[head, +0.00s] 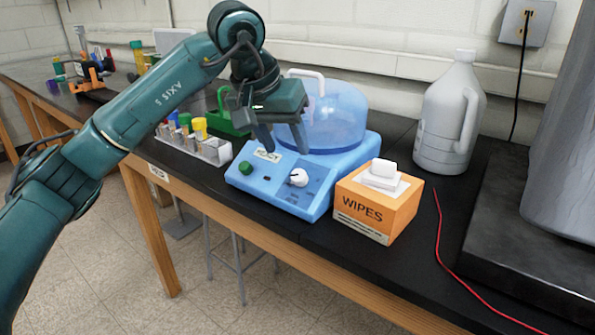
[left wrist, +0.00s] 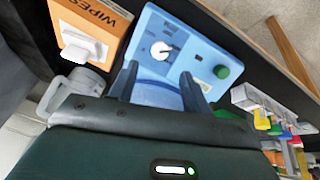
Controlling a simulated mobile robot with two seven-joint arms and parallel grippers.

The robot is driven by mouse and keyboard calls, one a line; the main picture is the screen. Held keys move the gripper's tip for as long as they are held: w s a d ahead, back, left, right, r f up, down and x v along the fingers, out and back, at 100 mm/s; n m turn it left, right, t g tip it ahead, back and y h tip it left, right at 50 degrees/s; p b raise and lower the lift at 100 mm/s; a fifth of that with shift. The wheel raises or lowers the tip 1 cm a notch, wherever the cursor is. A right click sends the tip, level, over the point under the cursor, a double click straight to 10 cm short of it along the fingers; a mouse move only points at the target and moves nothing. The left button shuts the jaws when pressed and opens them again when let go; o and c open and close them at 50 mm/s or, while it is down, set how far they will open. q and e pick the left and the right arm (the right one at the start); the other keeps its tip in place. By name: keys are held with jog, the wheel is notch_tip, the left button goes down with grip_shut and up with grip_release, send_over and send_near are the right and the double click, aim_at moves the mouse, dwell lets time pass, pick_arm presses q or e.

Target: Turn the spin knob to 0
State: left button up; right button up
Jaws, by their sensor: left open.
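A blue centrifuge-like device (head: 262,196) with a clear domed lid (head: 335,120) stands on the black bench. Its sloped front panel carries a white knob (head: 298,177) and a green knob (head: 246,168). In the left wrist view the white knob (left wrist: 160,51) shows a dark pointer mark, and the green knob (left wrist: 222,72) is to its right. My left gripper (head: 283,151) is open and empty, above the panel near the lid's front. In the wrist view its fingertips (left wrist: 159,70) lie either side below the white knob, apart from it. My right gripper is not in view.
An orange wipes box (head: 365,212) stands right of the device, close beside it. A rack of tubes (head: 205,150) stands to its left, and a white jug (head: 445,125) behind right. A red cable (head: 447,262) lies on the bench.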

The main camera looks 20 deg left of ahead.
aim_at(298, 173)
pick_arm(q)
jog(key=x, duration=0.7)
jog(key=shift+w+f, duration=0.15)
jog(key=shift+f, duration=0.2)
jog(key=shift+c, duration=0.2)
jog(key=c, duration=0.9)
